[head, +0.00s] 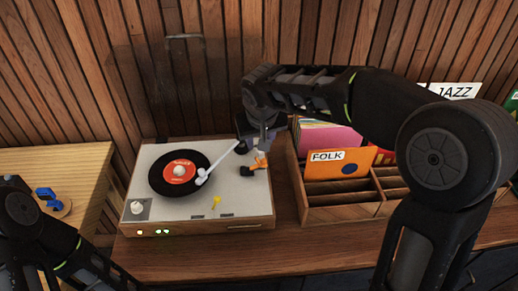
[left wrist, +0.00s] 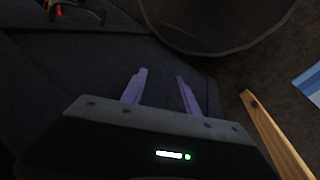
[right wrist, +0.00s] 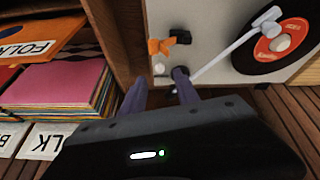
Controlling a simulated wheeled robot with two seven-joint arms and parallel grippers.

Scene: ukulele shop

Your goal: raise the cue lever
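The record player (head: 236,212) has a black record with a red label (head: 179,172) and a white tonearm (head: 222,160) whose head lies over the record. An orange piece (head: 262,160) with a black end (head: 247,171) stands at the deck's right side and looks like the cue lever; it also shows in the right wrist view (right wrist: 160,46). My right gripper (right wrist: 160,92) is open and empty at the deck's back right, its right fingertip close to the tonearm's dark rear end; contact is unclear. My left gripper (left wrist: 160,75) is open and empty, away from the player.
A wooden record crate (head: 345,211) with FOLK and JAZZ dividers is close to the right of the player. A wooden table (head: 50,165) is at left. The slatted wall is close behind.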

